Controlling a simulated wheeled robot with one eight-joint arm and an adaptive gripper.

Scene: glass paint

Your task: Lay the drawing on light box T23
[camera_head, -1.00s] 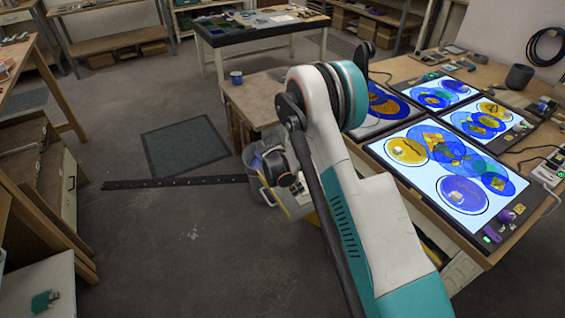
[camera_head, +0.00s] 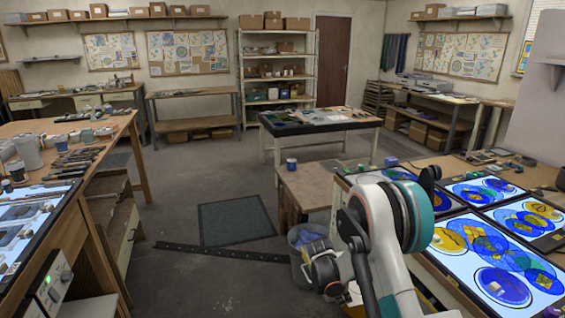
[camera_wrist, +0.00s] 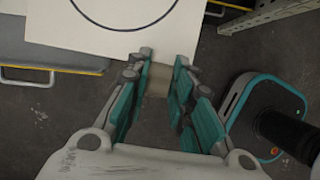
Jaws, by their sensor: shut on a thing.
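In the wrist view my gripper (camera_wrist: 162,62) has its teal fingers closed on a tan tab (camera_wrist: 158,80) at the near edge of the white drawing (camera_wrist: 120,46). Part of a black curve shows on the sheet; its far side runs out of view. In the head view, several lit light boxes lie on the right bench, including a large near one (camera_head: 463,263) and a far one (camera_head: 462,197). Blue and yellow round designs cover them. I cannot read any label T23. My arm partly hides the boxes at left; my fingertips are not clear there.
A grey bin (camera_head: 301,236) stands on the floor beside my arm. A low wooden table (camera_head: 308,186) and a dark floor mat (camera_head: 236,222) lie beyond. A cluttered bench (camera_head: 110,130) stands at left. The middle floor is open. Grey drawers (camera_wrist: 40,60) are under the drawing in the wrist view.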

